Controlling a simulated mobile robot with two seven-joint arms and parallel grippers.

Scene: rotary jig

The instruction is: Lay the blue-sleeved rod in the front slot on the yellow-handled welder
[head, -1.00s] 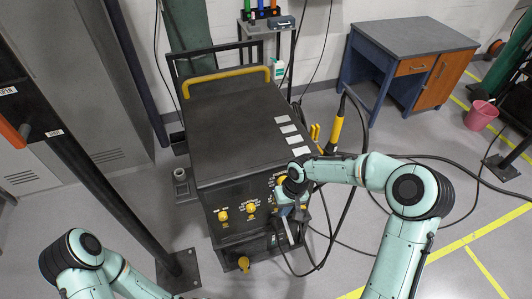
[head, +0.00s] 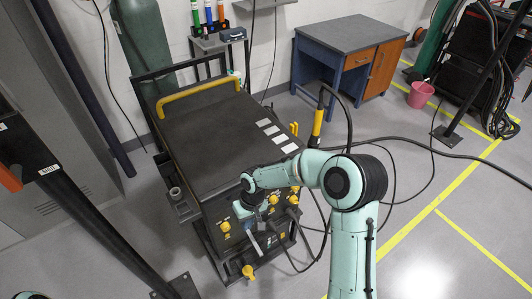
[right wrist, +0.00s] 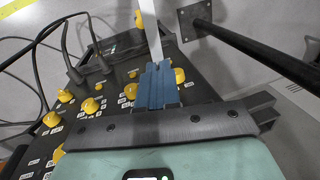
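The welder (head: 200,125) is a dark box with a yellow handle (head: 190,93) across its far top and yellow knobs on its front. My right gripper (head: 246,212) is in front of that knobbed face. In the right wrist view its blue fingers (right wrist: 157,88) are together, with a thin pale strip (right wrist: 151,42) sticking out from them. The strip also shows in the head view (head: 256,244), pointing down. I cannot tell whether it has a blue sleeve inside the grip. A blue-sleeved upright piece (head: 208,14) stands in the rack behind. My left gripper is out of view.
A green (head: 195,18) and an orange upright piece (head: 221,12) flank the blue one. A yellow torch (head: 317,125) and loose black cables are right of the welder. A dark post (head: 95,215) stands at the left.

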